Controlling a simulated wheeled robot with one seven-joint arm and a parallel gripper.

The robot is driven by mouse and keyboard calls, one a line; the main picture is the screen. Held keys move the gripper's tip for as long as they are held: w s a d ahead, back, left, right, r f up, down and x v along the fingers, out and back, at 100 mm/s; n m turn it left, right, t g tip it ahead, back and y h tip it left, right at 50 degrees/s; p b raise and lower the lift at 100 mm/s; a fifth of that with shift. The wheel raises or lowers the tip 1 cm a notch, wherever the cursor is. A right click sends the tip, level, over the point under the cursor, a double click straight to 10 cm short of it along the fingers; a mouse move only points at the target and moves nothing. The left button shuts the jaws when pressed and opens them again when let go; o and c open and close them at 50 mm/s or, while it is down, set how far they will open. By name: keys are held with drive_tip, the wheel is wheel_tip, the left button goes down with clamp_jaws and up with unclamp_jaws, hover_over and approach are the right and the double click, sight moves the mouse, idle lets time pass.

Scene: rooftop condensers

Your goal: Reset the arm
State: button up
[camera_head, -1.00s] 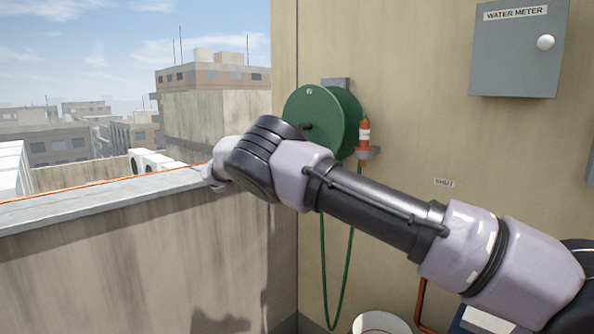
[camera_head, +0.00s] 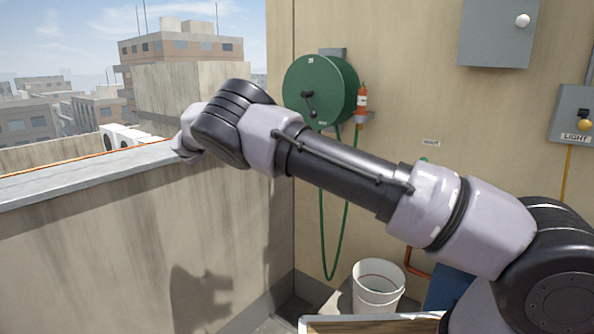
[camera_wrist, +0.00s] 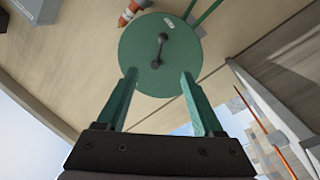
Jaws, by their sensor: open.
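My arm stretches from the lower right across the head view toward the parapet at the left. My gripper shows in the wrist view (camera_wrist: 158,100), with two green fingers spread apart and nothing between them. Beyond the fingertips in that view is the round green hose reel (camera_wrist: 160,52) with its dark crank handle. In the head view the reel (camera_head: 320,92) hangs on the wall behind my arm. In the head view the gripper's fingers are hidden behind my wrist.
A concrete parapet (camera_head: 90,188) runs along the left, under my wrist. An orange-and-white bottle (camera_head: 361,102) sits in a wall holder beside the reel. A white bucket (camera_head: 378,290) stands on the floor below. A light switch box (camera_head: 574,115) and a grey cabinet (camera_head: 498,32) are on the wall.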

drive_tip(key=w+d+r+m+g+y, duration=0.15)
drive_tip(key=d+g, duration=0.25)
drive_tip(key=d, duration=0.6)
drive_tip(key=d+r+m+g+y, duration=0.1)
drive_tip(key=d+r+g, duration=0.15)
drive_tip(key=d, duration=0.85)
drive_tip(key=s+d+r+g+y, duration=0.2)
drive_tip(key=s+d+g+y, duration=0.4)
drive_tip(key=d, duration=0.7)
drive_tip(key=s+d+r+t+y, duration=0.1)
drive_tip(key=s+d+r+y, duration=0.15)
drive_tip(key=s, duration=0.55)
drive_tip(key=s+d+r+t+y, duration=0.2)
drive_tip(key=s+d+r, duration=0.1)
drive_tip(key=s, duration=0.6)
drive_tip(key=s+a+t+y, duration=0.1)
drive_tip(key=s+t+y, duration=0.2)
drive_tip(key=s, duration=1.4)
drive_tip(key=shift+s+a+t, duration=0.3)
drive_tip(key=shift+t, duration=0.15)
